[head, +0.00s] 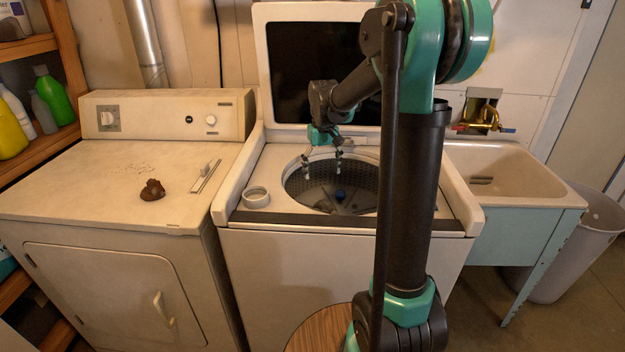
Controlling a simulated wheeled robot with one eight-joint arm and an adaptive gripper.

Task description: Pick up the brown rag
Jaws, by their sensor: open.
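A small crumpled brown rag (152,190) lies on the flat top of the dryer (75,192) at the left, near the middle of that surface. My gripper (322,172) hangs over the open tub of the washer (242,213), fingers pointing down. Its fingers are apart and nothing shows between them. It is well to the right of the rag and not touching it.
A flat light-coloured slotted piece (206,176) lies right of the rag. A white ring-shaped cup (256,196) stands on the washer's left corner. The washer lid (290,60) is raised. A utility sink (500,170) and a bin (590,245) stand at the right.

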